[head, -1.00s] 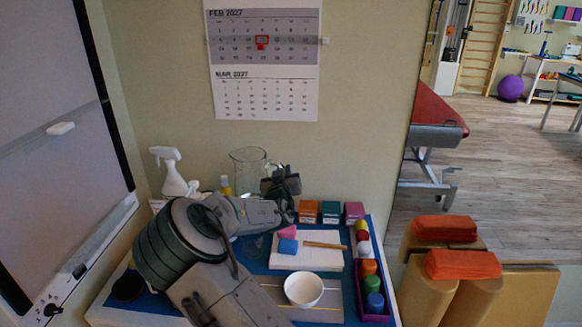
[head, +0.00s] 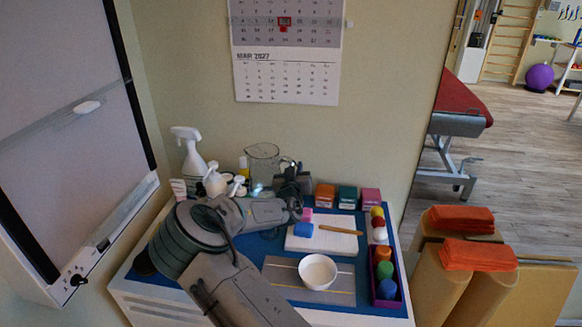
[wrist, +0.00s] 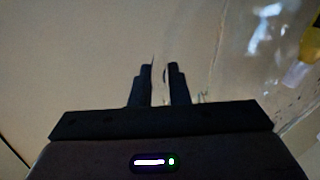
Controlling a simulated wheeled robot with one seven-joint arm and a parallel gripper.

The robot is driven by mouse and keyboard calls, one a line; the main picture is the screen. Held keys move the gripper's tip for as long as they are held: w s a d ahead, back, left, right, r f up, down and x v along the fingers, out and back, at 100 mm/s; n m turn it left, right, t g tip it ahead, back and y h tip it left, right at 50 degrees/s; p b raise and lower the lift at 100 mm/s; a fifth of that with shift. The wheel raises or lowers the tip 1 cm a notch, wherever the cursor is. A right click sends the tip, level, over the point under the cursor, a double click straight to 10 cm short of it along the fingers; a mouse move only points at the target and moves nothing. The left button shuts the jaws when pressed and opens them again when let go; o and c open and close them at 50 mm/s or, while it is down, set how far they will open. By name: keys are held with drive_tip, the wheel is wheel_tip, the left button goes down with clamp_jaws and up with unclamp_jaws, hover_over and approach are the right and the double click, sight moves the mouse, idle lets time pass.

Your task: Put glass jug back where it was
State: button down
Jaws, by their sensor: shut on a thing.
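The clear glass jug (head: 262,160) stands upright at the back of the table, close to the wall. My gripper (head: 287,172) is at its right side, shut on it, probably by the handle; the exact grip is hard to see. In the wrist view my gripper's fingers (wrist: 160,72) are close together, with a thin strip between them. Clear glass (wrist: 212,65) shows just right of them. My arm hides part of the jug's lower end, so I cannot tell whether its base touches the table.
Left of the jug are a white spray bottle (head: 191,155) and small pump bottles (head: 215,182). Right are an orange box (head: 325,196), teal box (head: 347,197) and pink box (head: 371,198). A white bowl (head: 318,271) and purple tray (head: 387,302) are in front.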

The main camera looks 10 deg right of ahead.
drive_tip(key=c, duration=1.4)
unclamp_jaws()
